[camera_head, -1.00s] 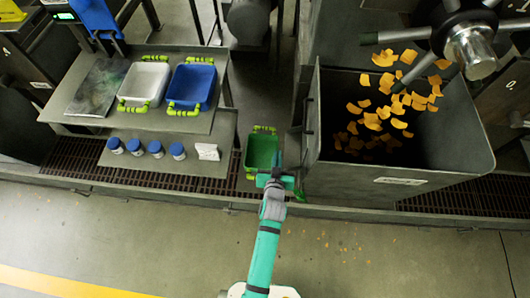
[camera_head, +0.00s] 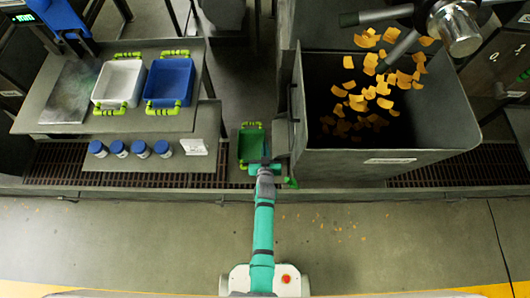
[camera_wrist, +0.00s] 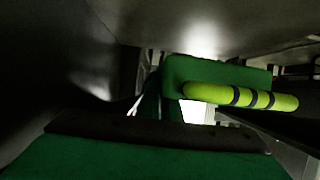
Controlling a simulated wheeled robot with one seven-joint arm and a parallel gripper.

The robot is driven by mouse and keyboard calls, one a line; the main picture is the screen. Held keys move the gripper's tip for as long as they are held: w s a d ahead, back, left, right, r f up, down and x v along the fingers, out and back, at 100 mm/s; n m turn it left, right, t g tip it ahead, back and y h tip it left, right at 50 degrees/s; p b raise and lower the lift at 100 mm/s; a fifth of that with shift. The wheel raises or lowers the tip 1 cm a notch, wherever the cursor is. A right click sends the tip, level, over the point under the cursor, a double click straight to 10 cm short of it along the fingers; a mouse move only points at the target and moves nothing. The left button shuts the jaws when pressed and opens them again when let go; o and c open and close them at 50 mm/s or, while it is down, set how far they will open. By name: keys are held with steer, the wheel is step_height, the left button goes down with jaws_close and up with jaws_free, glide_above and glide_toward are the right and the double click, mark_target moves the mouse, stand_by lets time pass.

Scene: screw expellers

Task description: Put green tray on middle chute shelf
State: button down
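The green tray (camera_head: 251,143) with yellow-green handles is in the narrow gap between the left table and the large metal bin. My gripper (camera_head: 264,166) is at its near end, and my arm reaches straight out to it. My wrist hides part of that end, so I cannot tell whether the fingers are open or shut. In the wrist view, a green panel with a dark-banded yellow-green handle (camera_wrist: 240,96) is ahead, and a green surface fills the bottom. I cannot clearly identify the middle chute shelf.
A white tray (camera_head: 119,84) and a blue tray (camera_head: 168,82) stand on the left table (camera_head: 62,95). Several blue-capped jars (camera_head: 140,149) stand on the lower step. The bin (camera_head: 393,160) on the right has orange pieces above its opening.

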steer(key=shift+w+f, duration=0.1)
steer(key=shift+f, duration=2.45)
steer(key=c, duration=2)
jaws_free()
steer(key=shift+f, duration=0.15)
steer(key=v, duration=1.2)
steer(key=s+r+t, duration=0.2)
steer(key=s+r, duration=2.5)
steer(key=r, duration=0.4)
steer(key=shift+r, duration=0.2)
